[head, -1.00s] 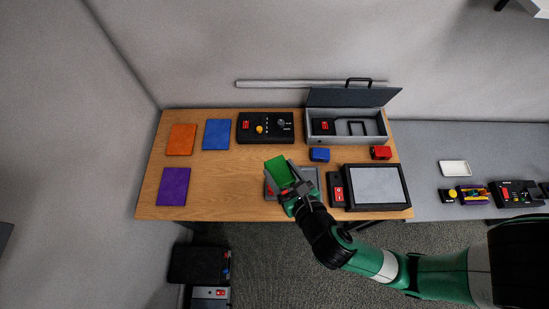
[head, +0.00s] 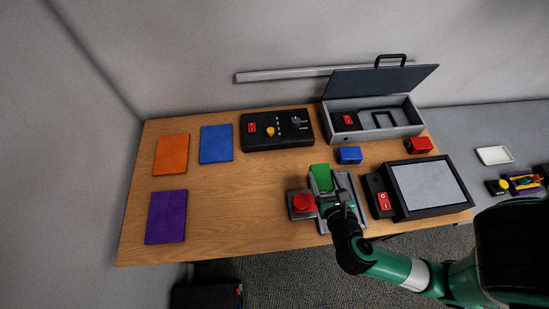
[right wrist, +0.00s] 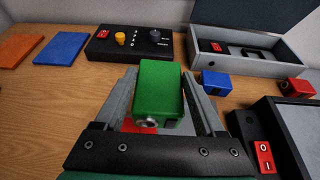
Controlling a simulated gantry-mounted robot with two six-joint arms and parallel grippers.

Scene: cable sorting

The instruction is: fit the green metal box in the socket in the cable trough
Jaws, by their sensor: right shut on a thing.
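The green metal box (head: 320,177) is between the fingers of my right gripper (head: 333,197), which is shut on it. In the right wrist view the box (right wrist: 160,88) fills the gap between the two grey fingers and a round metal fitting shows on its near end. It is in front of the blue block, over or close to a grey fixture; its height is hard to tell. A grey open-lidded trough (head: 405,131) stands at the back right, holding a red switch and a black frame. My left gripper is not in view.
A blue block (head: 349,155) and a red block (head: 418,145) lie before the trough. A red button (head: 304,202) is left of my gripper, a framed panel (head: 430,187) right. A black control box (head: 277,129) stands behind. The table's middle left is clear.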

